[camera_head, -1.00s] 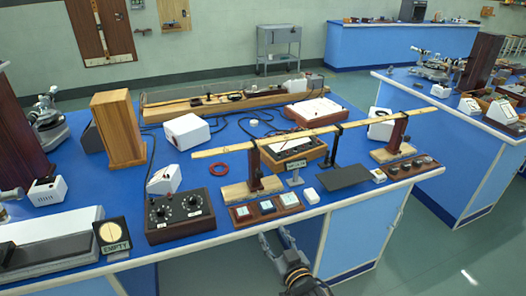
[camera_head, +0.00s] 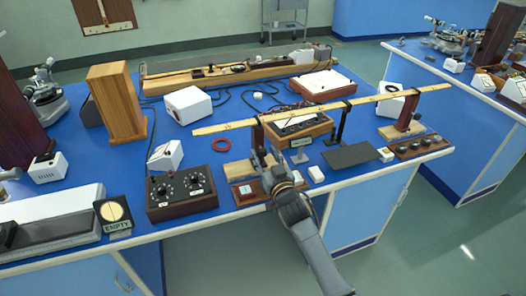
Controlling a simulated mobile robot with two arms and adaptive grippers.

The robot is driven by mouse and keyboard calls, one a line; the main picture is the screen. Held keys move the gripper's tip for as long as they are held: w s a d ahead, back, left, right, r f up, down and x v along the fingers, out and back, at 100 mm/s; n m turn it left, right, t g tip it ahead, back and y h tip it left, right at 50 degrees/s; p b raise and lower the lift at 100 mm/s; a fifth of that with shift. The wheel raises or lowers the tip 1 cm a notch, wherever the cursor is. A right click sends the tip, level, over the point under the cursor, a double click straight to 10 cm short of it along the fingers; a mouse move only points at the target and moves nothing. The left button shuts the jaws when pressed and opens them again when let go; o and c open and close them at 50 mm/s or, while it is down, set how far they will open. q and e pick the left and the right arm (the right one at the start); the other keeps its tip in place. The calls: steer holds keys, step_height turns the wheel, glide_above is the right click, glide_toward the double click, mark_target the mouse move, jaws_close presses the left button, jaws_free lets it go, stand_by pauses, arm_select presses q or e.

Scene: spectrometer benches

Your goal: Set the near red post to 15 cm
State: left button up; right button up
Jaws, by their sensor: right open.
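A long wooden rule (camera_head: 320,110) runs across two dark red posts above the blue bench. The nearer, left red post (camera_head: 257,134) stands on a pale wooden base (camera_head: 237,173). The farther red post (camera_head: 408,110) stands at the right on its own wooden base (camera_head: 393,132). My right gripper (camera_head: 266,160) is open at the near post, reaching up from the bench's front edge. Its fingers overlap the post's lower part and the base in the picture; I cannot tell whether they touch. The post's lower part is partly hidden. My left gripper is not in view.
A switch panel (camera_head: 418,146) is farther right.

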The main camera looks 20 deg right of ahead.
steer(key=shift+w, duration=0.9)
steer(key=shift+c, duration=0.5)
jaws_close()
steer(key=a, duration=0.4)
steer(key=shift+s+a+b, duration=0.1)
steer(key=shift+a+b, duration=0.05)
steer(key=shift+b, duration=0.2)
steer(key=shift+o, duration=0.5)
jaws_free()
steer(key=shift+d, duration=0.2)
steer(key=shift+a, duration=0.1)
steer(key=shift+s, duration=0.15)
